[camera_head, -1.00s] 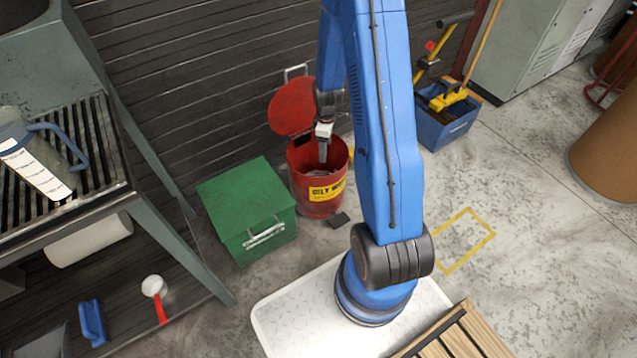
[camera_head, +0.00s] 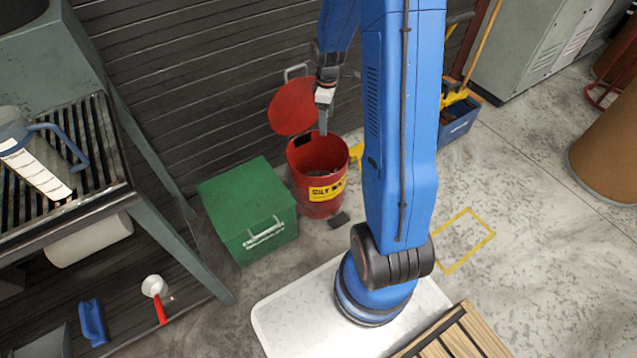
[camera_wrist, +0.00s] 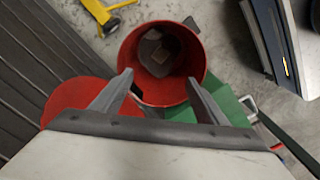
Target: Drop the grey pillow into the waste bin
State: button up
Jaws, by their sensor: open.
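The waste bin (camera_head: 309,192) is a red can with a yellow label, its round lid swung open at the back. In the wrist view the bin (camera_wrist: 131,52) is seen from above, and a grey pillow-like thing (camera_wrist: 150,46) lies at its bottom with a small brownish patch beside or on it. My gripper (camera_head: 322,132) is above the bin's back rim. In the wrist view its two fingers (camera_wrist: 158,92) are spread apart with nothing between them. The bin's inside is dark in the head view, so the pillow cannot be made out there.
A green metal box (camera_head: 247,212) stands left of the bin. A small dark pedal or block (camera_head: 339,220) is at the bin's foot. A blue crate (camera_head: 459,122) with yellow tools is to the right. A slatted grey bench (camera_head: 60,160) is at the left.

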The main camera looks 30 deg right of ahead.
jog(key=shift+r, duration=1.55)
